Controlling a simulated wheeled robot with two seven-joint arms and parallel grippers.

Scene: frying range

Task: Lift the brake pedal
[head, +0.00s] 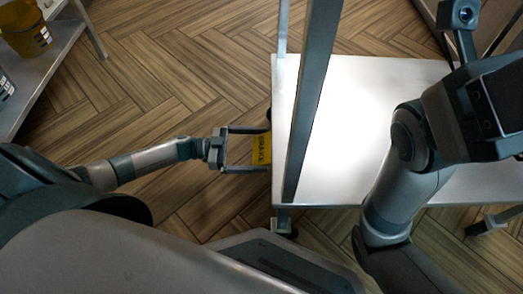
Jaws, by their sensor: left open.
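The brake pedal (262,150) is a small yellow plate with dark lettering. It sits low at the left edge of a white-topped cart (345,185), near the floor. My left gripper (268,149) reaches in from the left with its two fingers spread, one above and one below the pedal in the picture. The pedal lies between the fingers in this view; I cannot tell whether they touch it or how their heights compare. My right arm rises over the right part of the cart; its fingers do not show.
A grey upright post (313,100) of the cart stands just right of the pedal. Cart wheels (287,233) rest on the wood floor. A shelf (45,70) with a yellow container (24,30) is at upper left. Floor between shelf and cart is clear.

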